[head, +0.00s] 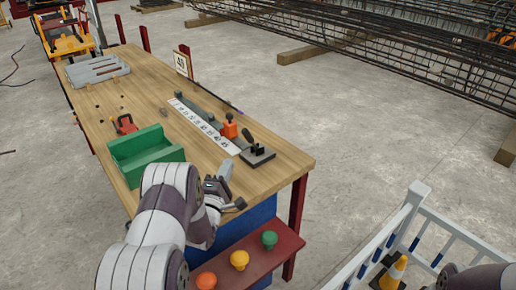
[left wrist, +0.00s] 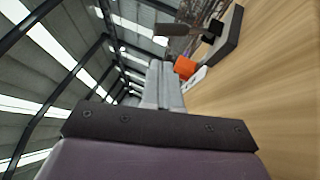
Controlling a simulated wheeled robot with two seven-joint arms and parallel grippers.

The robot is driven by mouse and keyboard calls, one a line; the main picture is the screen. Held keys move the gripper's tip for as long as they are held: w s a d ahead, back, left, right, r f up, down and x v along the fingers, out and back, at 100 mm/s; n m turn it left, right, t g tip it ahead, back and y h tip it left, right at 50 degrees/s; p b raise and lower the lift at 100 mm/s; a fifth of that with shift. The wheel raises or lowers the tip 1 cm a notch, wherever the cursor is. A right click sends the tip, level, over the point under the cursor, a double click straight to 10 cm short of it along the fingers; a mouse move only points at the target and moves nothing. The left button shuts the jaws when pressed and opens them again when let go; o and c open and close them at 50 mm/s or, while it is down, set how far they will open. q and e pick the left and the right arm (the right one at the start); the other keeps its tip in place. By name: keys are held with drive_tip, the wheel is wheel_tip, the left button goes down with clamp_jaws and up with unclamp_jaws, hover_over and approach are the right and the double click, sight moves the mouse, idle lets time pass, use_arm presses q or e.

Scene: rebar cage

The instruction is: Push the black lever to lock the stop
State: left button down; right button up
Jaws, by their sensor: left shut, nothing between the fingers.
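The black lever (head: 247,134) stands tilted up from a dark base plate (head: 262,158) at the near right end of the wooden table. In the left wrist view the lever (left wrist: 173,29) and its plate (left wrist: 232,40) are at the top. The orange stop block (head: 230,131), with a black knob, sits beside the white number scale (head: 205,126); its orange side also shows in the left wrist view (left wrist: 185,67). My left gripper (head: 226,169) is shut and empty, near the table's front edge, apart from the lever. My right gripper is out of view.
A green tray (head: 145,156) and a red tool (head: 124,124) stand left on the table (head: 140,82). A red shelf with coloured buttons (head: 240,260) is below the front edge. A white railing (head: 420,215) is at right. The tabletop around the lever plate looks clear.

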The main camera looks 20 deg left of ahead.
use_arm(q)
drive_tip(key=shift+a+r, duration=0.1)
drive_tip(key=x, duration=1)
drive_tip(key=shift+p, duration=0.35)
wheel_tip(320, 180, up, 4)
drive_tip(key=m+g+p, duration=0.4)
drive_tip(key=g+p, duration=0.2)
drive_tip(key=p, duration=0.1)
hover_over(251, 140)
drive_tip(key=shift+h, duration=0.3)
drive_tip(key=w+d, duration=0.1)
drive_tip(key=w+b, duration=0.1)
drive_tip(key=w, duration=0.1)
drive_tip(key=w+d+b, duration=0.1)
drive_tip(key=shift+w+d, duration=0.25)
drive_tip(key=shift+d, duration=0.05)
